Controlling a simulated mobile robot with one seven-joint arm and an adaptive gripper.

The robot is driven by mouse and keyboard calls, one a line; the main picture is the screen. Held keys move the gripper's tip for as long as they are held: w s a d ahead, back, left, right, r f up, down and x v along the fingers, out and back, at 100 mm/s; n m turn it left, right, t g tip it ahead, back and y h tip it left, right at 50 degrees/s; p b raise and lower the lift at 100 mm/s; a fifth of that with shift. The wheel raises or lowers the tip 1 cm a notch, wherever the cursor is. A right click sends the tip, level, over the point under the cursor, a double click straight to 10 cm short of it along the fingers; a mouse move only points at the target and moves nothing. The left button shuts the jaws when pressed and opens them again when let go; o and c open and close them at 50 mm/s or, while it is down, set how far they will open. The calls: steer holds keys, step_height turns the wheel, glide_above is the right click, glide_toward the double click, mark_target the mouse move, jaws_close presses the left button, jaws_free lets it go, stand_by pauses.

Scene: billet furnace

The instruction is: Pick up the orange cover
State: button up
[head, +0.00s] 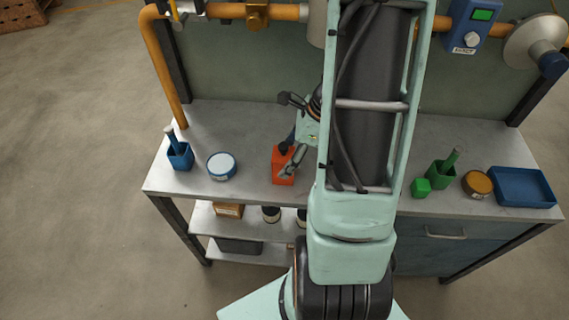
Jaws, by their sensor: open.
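An orange-red box-shaped piece (283,178) stands on the grey workbench, left of the middle. A low round tin with an orange-brown top (477,183) sits at the right of the bench. I cannot tell for certain which of the two is the orange cover. My gripper (286,160) is open, with its fingers at the top of the orange-red piece, partly in front of it. I cannot tell whether they touch it. My arm hides the middle of the bench.
On the workbench (246,126), a blue holder (180,156) and a blue round tin (221,163) stand left. A green holder (440,174), green block (421,188) and blue tray (523,187) stand right. An orange pipe (160,75) runs along the back. Items fill the lower shelves.

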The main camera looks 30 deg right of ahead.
mark_target(276, 169)
steer(key=x, duration=0.2)
steer(key=b+x, duration=0.1)
steer(key=x, duration=0.3)
steer(key=shift+w+a+f, duration=0.1)
steer(key=shift+w+a, duration=0.1)
steer(key=shift+a, duration=0.2)
steer(key=shift+c, duration=0.2)
steer(key=c, duration=1.3)
steer(key=shift+c, duration=0.2)
